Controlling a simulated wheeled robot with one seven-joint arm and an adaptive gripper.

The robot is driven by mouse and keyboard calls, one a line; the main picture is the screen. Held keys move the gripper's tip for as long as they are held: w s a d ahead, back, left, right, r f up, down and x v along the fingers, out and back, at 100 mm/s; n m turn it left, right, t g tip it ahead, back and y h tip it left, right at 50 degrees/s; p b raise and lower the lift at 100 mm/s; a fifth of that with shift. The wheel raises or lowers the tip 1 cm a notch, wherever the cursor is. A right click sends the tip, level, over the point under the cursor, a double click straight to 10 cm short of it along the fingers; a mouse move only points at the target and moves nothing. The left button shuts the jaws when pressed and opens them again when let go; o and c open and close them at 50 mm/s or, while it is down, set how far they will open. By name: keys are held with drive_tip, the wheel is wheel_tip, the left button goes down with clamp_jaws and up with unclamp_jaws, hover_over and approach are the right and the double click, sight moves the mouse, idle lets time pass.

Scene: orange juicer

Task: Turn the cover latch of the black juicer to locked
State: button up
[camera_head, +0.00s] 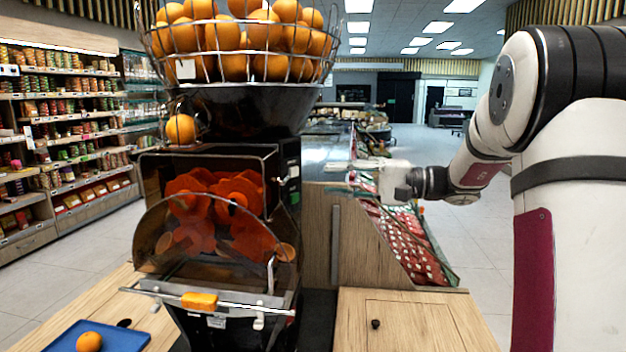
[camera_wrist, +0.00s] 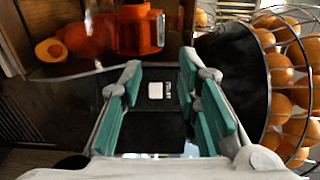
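The black juicer (camera_head: 221,158) stands left of centre in the head view. Its clear, smoky cover (camera_head: 160,243) hangs in front of the orange pressing parts (camera_head: 215,200). A metal bar with an orange block (camera_head: 200,300) crosses below the cover, with a small white lever (camera_head: 260,314) at its right. I cannot tell which part is the latch or how it is turned. My gripper (camera_head: 328,177) is open and empty, to the right of the juicer and pointing left. In the wrist view, my gripper's fingers (camera_wrist: 160,82) are apart, with a white square button (camera_wrist: 155,90) beyond them on a black panel.
A wire basket of oranges (camera_head: 240,72) tops the juicer. A blue tray (camera_head: 70,337) with an orange (camera_head: 89,342) lies at front left. A wooden counter (camera_head: 410,325) extends at front right. Stocked shelves (camera_head: 65,130) line the left. Open floor lies behind the counter.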

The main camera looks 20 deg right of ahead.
drive_tip(key=shift+v, duration=1.45)
drive_tip(key=shift+a, duration=0.1)
